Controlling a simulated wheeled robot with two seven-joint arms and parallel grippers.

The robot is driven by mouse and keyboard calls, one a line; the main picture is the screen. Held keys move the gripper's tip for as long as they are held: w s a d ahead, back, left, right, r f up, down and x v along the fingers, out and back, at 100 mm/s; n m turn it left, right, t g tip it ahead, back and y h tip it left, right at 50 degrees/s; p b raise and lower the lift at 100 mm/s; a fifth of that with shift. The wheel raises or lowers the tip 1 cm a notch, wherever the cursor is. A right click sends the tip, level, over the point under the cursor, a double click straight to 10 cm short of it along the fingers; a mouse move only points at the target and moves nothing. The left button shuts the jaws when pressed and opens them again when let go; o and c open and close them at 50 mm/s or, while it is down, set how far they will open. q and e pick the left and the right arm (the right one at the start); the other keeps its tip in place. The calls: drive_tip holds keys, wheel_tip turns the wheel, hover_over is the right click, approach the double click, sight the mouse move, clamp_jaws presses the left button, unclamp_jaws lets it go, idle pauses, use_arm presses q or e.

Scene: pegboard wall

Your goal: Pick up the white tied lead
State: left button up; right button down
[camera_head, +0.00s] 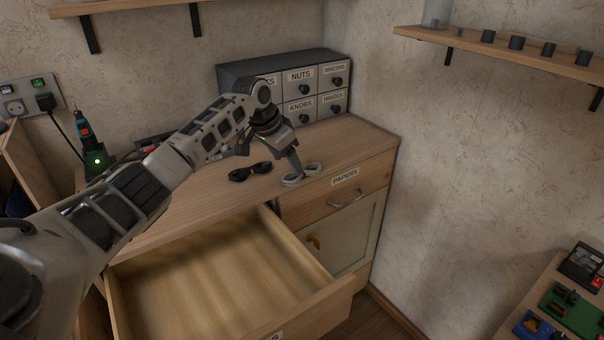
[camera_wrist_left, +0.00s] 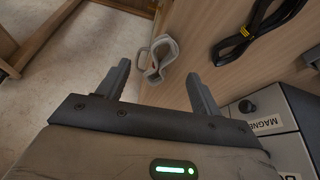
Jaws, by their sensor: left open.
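The white tied lead (camera_head: 312,169) lies coiled on the wooden counter top near its front edge, above the drawer labelled PAPERS. In the left wrist view the lead (camera_wrist_left: 154,60) shows as a pale loop ahead of the jaws, in the gap between the two fingers. My left gripper (camera_head: 296,172) comes down from above at the lead and partly hides it. In the wrist view the left gripper (camera_wrist_left: 160,86) is open, with nothing between its fingers. I cannot tell whether a finger touches the lead. My right gripper is not in view.
A black tied lead (camera_head: 250,171) lies just left of the white one. A grey drawer cabinet (camera_head: 301,74) stands behind on the counter. An open, empty wooden drawer (camera_head: 215,275) juts out in front. A green-lit tool charger (camera_head: 96,160) stands at the left.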

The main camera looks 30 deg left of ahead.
sight(293, 174)
use_arm(q)
drive_tip(key=shift+w+x, duration=0.15)
drive_tip(key=shift+x, duration=1.2)
drive_tip(key=shift+w+x, duration=0.1)
drive_tip(key=shift+x, duration=1.3)
drive_tip(key=shift+a+r, duration=0.1)
drive_tip(key=shift+r, duration=0.05)
drive_tip(key=c, duration=1.1)
